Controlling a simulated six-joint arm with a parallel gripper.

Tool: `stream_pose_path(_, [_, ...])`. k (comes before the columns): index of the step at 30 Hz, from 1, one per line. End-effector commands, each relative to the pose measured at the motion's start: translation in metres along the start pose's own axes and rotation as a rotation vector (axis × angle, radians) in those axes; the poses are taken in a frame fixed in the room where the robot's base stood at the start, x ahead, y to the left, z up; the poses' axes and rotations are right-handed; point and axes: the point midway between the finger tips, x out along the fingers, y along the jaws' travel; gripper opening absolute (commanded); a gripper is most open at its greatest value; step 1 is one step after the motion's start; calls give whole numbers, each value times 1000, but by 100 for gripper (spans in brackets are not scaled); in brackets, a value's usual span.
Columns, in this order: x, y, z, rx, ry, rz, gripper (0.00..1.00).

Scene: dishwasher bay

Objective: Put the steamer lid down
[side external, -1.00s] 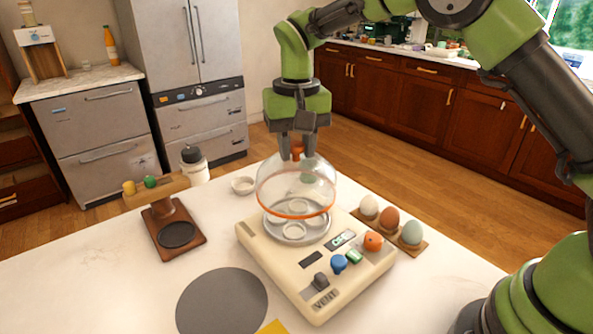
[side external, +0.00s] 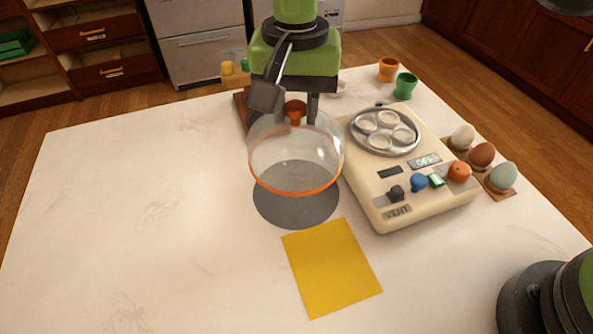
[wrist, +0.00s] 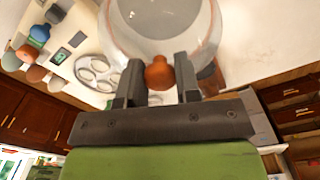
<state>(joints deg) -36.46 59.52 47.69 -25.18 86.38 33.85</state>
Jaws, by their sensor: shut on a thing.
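The steamer lid (side external: 296,155) is a clear glass dome with an orange rim and an orange knob. My gripper (side external: 297,112) is shut on its knob, which also shows between the fingers in the wrist view (wrist: 159,74). The lid is roughly upright above the round grey mat (side external: 297,212), its rim overlapping the mat's far part in the side view. I cannot tell whether the rim touches it. The cream steamer (side external: 415,205) stands to the right, with its round metal tray of several cups (side external: 385,131) uncovered.
Several eggs (side external: 482,154) sit on a wooden holder right of the steamer. An orange cup (side external: 388,68) and a green cup (side external: 404,85) stand behind it. A yellow sheet (side external: 331,267) lies in front of the mat. The table's left side is clear.

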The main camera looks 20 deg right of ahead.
Motion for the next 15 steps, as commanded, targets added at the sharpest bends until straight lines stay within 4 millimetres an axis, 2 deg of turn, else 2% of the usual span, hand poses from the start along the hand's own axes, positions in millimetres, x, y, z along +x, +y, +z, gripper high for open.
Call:
stream_pose_path(3, [26, 1, 1, 0, -4, 6, 0])
stream_pose_path(15, [78, 1, 0, 1, -3, 2, 0])
